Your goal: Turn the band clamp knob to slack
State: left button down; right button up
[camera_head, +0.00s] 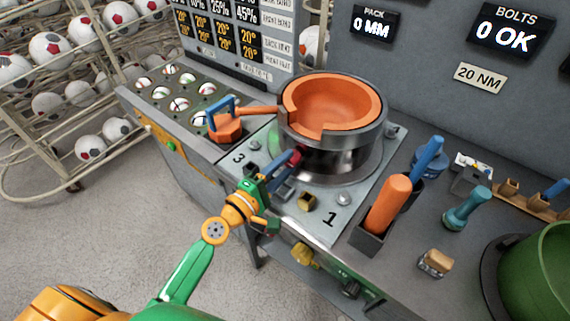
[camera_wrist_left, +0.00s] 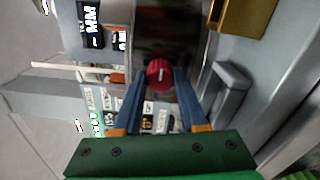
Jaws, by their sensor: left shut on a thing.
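The band clamp knob is a small red knob (camera_wrist_left: 159,74) with a pale mark on its face, seen end-on in the left wrist view. In the head view the knob (camera_head: 295,157) shows at the front of the dark metal band (camera_head: 325,158), partly hidden by my gripper. My left gripper (camera_wrist_left: 159,85) has its two blue fingers on either side of the knob and is shut on it. In the head view the left gripper (camera_head: 284,167) reaches in from the front left. My right gripper is not in view. The mark is too small to read as a setting.
An orange ring-shaped mould (camera_head: 330,102) sits inside the band, with an orange handled piece (camera_head: 228,122) to its left. An orange-handled tool (camera_head: 388,203) stands in a holder at right. A brass block (camera_head: 306,202) and a grey post (camera_wrist_left: 230,90) stand close to my gripper.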

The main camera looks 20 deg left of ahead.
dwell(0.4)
pick_arm(q)
jog(key=shift+c, duration=2.3)
grip_release()
jog(key=b+v, duration=0.2)
jog(key=v, duration=0.4)
jog(key=shift+f, duration=0.2)
jog(key=shift+s+a+r, duration=0.2)
jog(key=shift+s, duration=0.35)
